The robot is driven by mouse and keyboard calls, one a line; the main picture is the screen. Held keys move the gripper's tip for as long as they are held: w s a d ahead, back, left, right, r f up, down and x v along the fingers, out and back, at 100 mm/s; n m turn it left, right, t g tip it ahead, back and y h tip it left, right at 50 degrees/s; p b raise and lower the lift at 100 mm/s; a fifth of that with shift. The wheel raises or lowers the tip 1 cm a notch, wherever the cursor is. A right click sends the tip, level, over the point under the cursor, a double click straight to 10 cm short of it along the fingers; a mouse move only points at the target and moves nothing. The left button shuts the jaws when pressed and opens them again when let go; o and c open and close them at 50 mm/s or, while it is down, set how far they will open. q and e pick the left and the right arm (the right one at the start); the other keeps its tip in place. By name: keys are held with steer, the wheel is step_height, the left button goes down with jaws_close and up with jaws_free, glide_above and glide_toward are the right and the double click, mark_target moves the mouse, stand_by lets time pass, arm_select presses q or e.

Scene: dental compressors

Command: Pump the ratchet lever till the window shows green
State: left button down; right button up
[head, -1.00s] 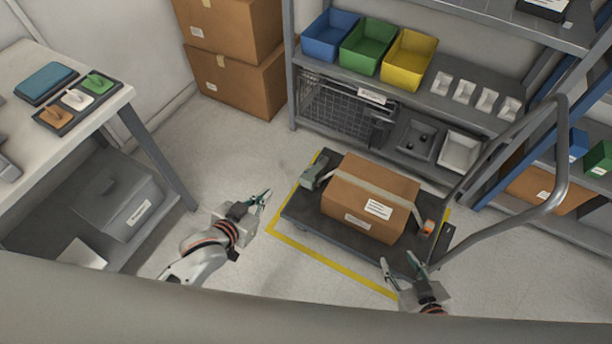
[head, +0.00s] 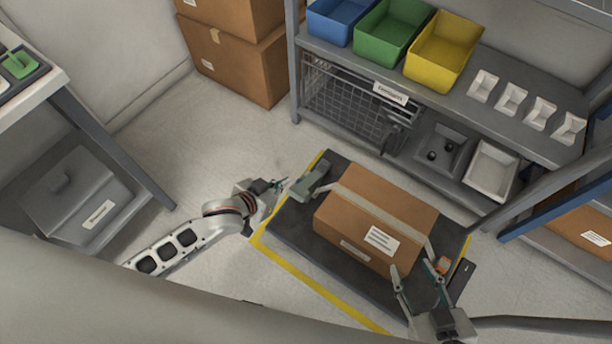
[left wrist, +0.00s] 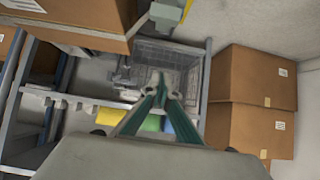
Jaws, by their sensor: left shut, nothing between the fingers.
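A grey-green ratchet unit (head: 312,182) sits at the left end of the strap (head: 385,212) over a cardboard box (head: 352,228) on the dark cart deck (head: 290,228). It also shows at the top of the left wrist view (left wrist: 168,12). My left gripper (head: 283,183) is shut and empty, just left of the ratchet; contact cannot be told. Its fingers show in the left wrist view (left wrist: 160,88). My right gripper (head: 418,276) is open at the box's right end, near a small orange part (head: 442,265). I cannot make out the window or its colour.
Yellow floor tape (head: 300,272) surrounds the cart. A shelf (head: 440,103) with blue, green and yellow bins stands behind it. A workbench (head: 50,85) and a grey lidded case (head: 72,195) are at left. Stacked boxes (head: 235,60) stand at the back. Floor between case and cart is open.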

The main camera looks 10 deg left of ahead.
arm_select(q)
steer(key=shift+s+d+f, duration=0.1)
steer(key=shift+s+f, duration=0.1)
steer(key=shift+f, duration=0.45)
steer(key=shift+s+f, duration=0.2)
steer(key=shift+f, duration=0.4)
steer(key=shift+f, duration=0.1)
